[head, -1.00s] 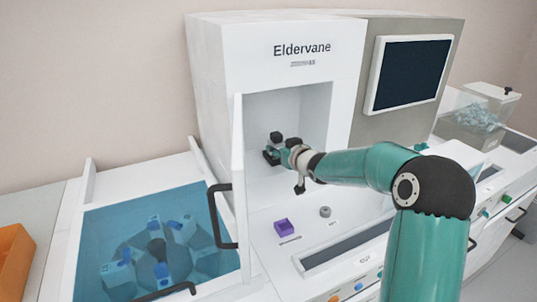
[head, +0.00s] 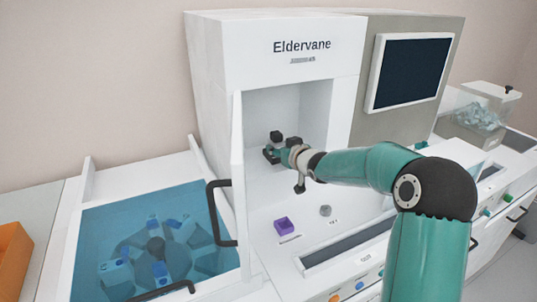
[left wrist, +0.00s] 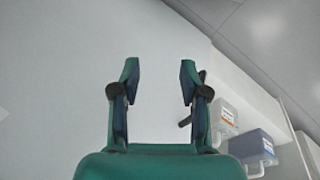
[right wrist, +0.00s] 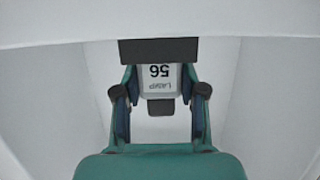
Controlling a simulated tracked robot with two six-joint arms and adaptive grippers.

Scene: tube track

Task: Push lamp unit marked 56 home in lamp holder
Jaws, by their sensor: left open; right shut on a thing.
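The lamp unit (right wrist: 158,72) has a white face reading "LAMP 56", upside down in the right wrist view, and a dark block below it. My right gripper (right wrist: 159,92) is shut on it, one finger at each side. A wide black block (right wrist: 158,50) lies across the unit's far end; I cannot tell whether it is the lamp holder or how deep the unit sits. In the head view my right gripper (head: 272,151) is inside the machine's open recess, by small black parts (head: 277,137). My left gripper (left wrist: 160,70) is open and empty, and out of the head view.
The white Eldervane machine (head: 215,60) has its door (head: 238,175) open left of the recess. A purple cup (head: 284,225) and a grey knob-like piece (head: 325,211) are on the front deck. A blue-covered bay (head: 105,228) with a rotor lies left, beside an orange bin (head: 12,255).

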